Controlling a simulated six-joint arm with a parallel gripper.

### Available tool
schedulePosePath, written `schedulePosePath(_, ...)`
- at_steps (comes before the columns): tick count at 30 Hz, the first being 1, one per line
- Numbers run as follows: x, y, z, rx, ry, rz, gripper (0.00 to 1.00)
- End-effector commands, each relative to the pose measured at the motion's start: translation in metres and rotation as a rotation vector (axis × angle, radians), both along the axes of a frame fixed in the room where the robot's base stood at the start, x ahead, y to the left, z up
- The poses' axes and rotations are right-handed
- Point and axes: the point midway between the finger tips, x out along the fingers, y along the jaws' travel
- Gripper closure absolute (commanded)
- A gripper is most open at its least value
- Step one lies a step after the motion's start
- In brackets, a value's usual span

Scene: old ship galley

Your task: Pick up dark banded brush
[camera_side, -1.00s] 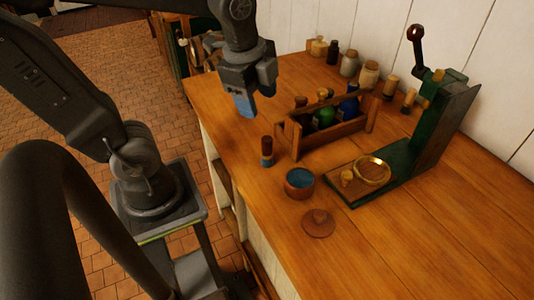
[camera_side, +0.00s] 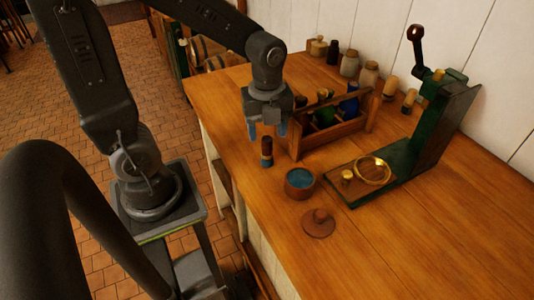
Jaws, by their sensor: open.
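The dark banded brush (camera_side: 266,151) stands upright on the wooden counter, left of the bottle caddy. It has a reddish-brown top and a darker lower part with a band. My gripper (camera_side: 267,131) points down over the brush, with its blue-tipped fingers apart on either side of the brush's top end. Nothing is seen held between them. I cannot tell from this view whether the fingers touch the brush or how well they line up in depth.
The wooden caddy (camera_side: 338,134) with coloured bottles stands close to the right of my gripper. A blue-filled pot (camera_side: 300,183) and a round lid (camera_side: 318,223) lie nearer. A green press (camera_side: 432,130) and several jars stand farther right and back. The front counter is clear.

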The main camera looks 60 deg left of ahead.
Motion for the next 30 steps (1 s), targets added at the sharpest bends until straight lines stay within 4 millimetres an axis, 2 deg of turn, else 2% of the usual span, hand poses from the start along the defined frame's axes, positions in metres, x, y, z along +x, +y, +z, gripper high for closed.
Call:
schedulePosePath(5, 0.001, 0.002, -0.011, 0.0, 0.001, 0.001, 0.43)
schedulePosePath(11, 0.005, 0.01, -0.039, -0.001, 0.005, 0.003, 0.43)
schedulePosePath(15, 0.005, 0.009, -0.054, 0.001, 0.002, 0.001, 0.43)
schedulePosePath(23, 0.005, 0.009, -0.058, 0.001, -0.001, 0.001, 0.43)
schedulePosePath(30, 0.006, 0.01, -0.058, 0.001, -0.001, 0.001, 0.64)
